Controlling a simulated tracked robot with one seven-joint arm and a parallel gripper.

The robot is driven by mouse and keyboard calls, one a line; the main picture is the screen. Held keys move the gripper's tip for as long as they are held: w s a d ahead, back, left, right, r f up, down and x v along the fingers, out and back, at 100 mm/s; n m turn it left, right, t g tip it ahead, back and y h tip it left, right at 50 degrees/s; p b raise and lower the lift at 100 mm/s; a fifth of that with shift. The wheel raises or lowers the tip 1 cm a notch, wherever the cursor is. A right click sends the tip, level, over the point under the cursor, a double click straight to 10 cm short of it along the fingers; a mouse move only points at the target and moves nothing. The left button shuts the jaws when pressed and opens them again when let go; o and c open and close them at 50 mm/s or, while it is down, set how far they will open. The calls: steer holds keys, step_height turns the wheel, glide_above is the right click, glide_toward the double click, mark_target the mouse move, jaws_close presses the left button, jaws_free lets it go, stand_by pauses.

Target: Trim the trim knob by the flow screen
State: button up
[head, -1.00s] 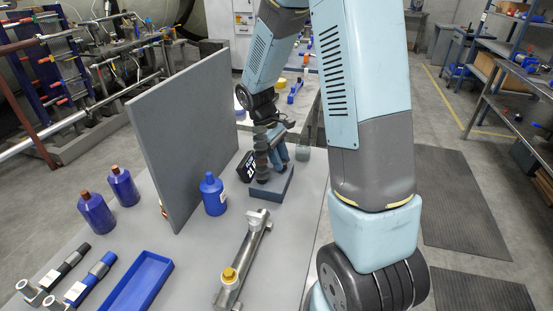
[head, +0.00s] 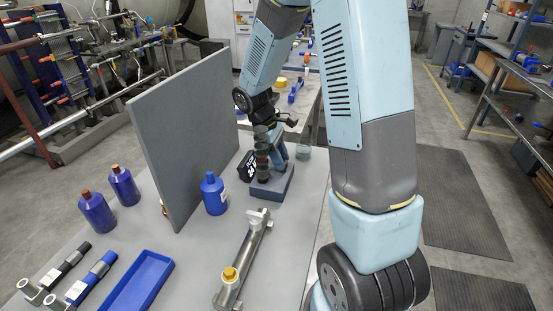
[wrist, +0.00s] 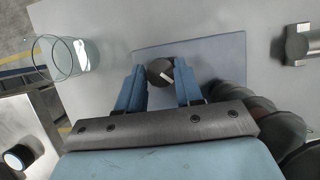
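The trim knob (wrist: 160,72) is round and dark with a white pointer line. It sits on a flat blue-grey block, whose top (wrist: 215,52) fills the middle of the wrist view and which also shows in the head view (head: 272,190). My gripper (wrist: 160,78) is open, with one blue finger on each side of the knob and a small gap showing on both sides. In the head view my gripper (head: 272,172) is low over the block and hides the knob. The flow screen (head: 247,166), black with white digits, stands left of the block.
A clear glass (wrist: 72,58) stands near the block. A tall grey panel (head: 185,135) stands left on the table, with a blue bottle (head: 213,194) before it. A metal pipe fitting (head: 243,258) and a blue tray (head: 140,285) lie nearer the front.

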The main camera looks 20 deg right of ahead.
steer(key=o, duration=0.4)
steer(key=v, duration=1.3)
steer(key=shift+w+r, duration=0.2)
steer(key=shift+r, duration=0.15)
